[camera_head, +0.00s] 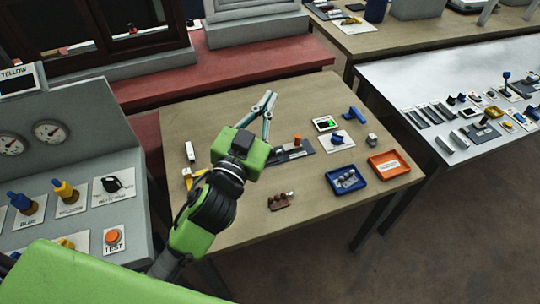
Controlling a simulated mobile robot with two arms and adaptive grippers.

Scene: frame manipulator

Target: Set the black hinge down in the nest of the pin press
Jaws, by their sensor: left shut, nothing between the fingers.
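My left gripper (268,97) reaches over the wooden table from the lower left, its fingers shut and empty, pointing to the back of the table. A dark grey fixture with a white label and an orange knob (297,140) stands just right of the gripper body. It looks like the pin press, but its nest is too small to make out and partly hidden by my gripper. I cannot pick out the black hinge for sure; it may be hidden behind my arm. My right gripper is not in view.
A blue tray (364,185) with small grey parts and an orange tray (407,171) stand at the right. A brown part (281,202) lies near the front edge. A blue part (354,114) lies at the back right. The front left corner is partly covered by my arm.

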